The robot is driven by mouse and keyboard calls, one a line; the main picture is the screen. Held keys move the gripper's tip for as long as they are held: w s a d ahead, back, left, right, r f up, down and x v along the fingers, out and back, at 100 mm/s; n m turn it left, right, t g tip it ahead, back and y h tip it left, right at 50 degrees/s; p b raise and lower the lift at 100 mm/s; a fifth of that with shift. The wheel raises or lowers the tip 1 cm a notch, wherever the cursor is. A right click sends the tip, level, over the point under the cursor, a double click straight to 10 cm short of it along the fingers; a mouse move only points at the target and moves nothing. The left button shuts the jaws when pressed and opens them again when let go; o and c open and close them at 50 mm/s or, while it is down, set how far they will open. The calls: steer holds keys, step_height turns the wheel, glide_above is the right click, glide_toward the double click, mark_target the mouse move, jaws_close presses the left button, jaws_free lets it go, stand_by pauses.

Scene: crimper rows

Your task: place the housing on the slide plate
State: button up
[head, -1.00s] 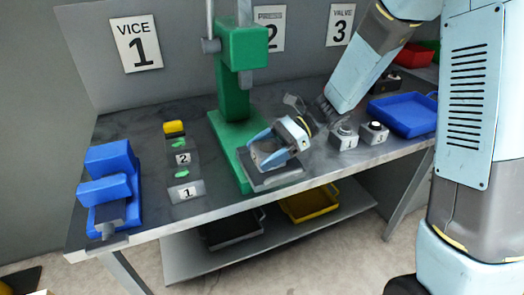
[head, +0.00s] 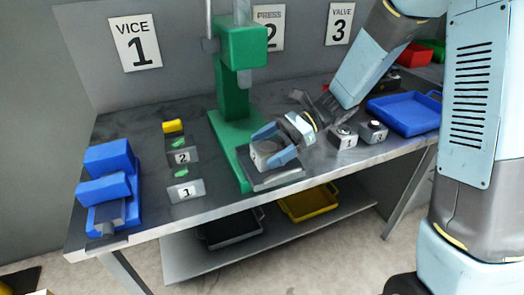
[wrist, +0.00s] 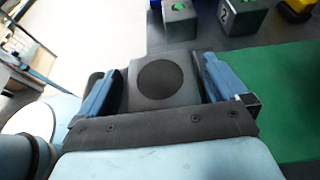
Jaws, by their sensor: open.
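The housing, a grey block with a dark round top face (wrist: 160,80), stands between the two blue fingers of my gripper (wrist: 157,70) in the wrist view. The fingers are open, one on each side, with a gap visible at each. In the head view the housing (head: 266,150) rests, as far as I can see, on the grey slide plate (head: 278,178) at the foot of the green press. My gripper comes in from the right, and its fingers partly hide the housing. The exact contact between housing and plate is hidden.
The green press column (head: 234,95) rises just behind my gripper. Blocks numbered 1 (head: 343,137) and 2 (head: 373,131) and a blue tray (head: 405,112) are to the right. A blue vice (head: 108,185) and numbered grey blocks (head: 186,191) are to the left.

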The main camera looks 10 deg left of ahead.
steer(key=v, duration=1)
steer(key=s+d+r+n+t+h, duration=0.5)
steer(key=s+d, duration=0.3)
steer(key=d, duration=0.3)
steer(key=s+d+r+n+t+h, duration=0.6)
steer(key=s+d+r+t, duration=0.1)
steer(key=d, duration=0.4)
steer(key=shift+s+n+t, duration=0.4)
steer(key=shift+w+d, duration=0.1)
